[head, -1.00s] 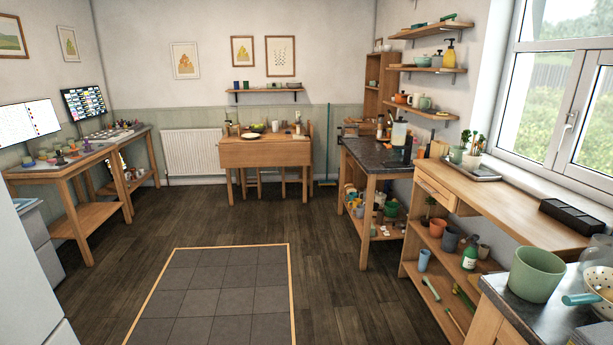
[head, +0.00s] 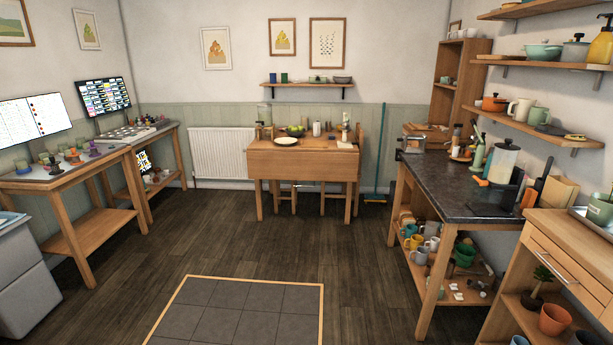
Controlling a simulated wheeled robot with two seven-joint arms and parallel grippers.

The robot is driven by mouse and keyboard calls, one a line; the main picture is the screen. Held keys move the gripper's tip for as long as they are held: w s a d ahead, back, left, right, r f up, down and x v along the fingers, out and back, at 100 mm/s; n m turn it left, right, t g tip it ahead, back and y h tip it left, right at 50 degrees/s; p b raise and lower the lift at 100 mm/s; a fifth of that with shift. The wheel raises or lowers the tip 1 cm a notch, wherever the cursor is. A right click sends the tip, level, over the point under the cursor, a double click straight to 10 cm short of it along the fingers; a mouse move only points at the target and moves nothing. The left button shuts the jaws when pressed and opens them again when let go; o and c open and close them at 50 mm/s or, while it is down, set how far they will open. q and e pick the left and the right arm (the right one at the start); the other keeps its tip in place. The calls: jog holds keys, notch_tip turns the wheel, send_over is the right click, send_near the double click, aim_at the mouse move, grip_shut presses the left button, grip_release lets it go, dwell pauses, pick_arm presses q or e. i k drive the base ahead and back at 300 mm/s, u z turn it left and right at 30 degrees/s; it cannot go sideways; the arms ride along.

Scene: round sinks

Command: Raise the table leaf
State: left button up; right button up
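The wooden table (head: 322,146) stands against the far wall, near the middle of the head view. Its front leaf (head: 302,166) hangs down along the side facing me. A plate, a bowl of green fruit and several small items rest on the tabletop. Neither of my grippers shows in the head view.
Dark wooden floor (head: 240,235) lies open up to the table, with a wood-edged tiled patch (head: 240,312) in front. Desks with screens (head: 70,182) line the left. A dark-topped workbench (head: 440,186) and a wooden bench (head: 565,255) line the right. A broom (head: 380,150) leans beside the table.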

aim_at(262, 165)
jog(key=u, duration=0.15)
jog(key=i, duration=4.95)
jog(key=z, duration=0.25)
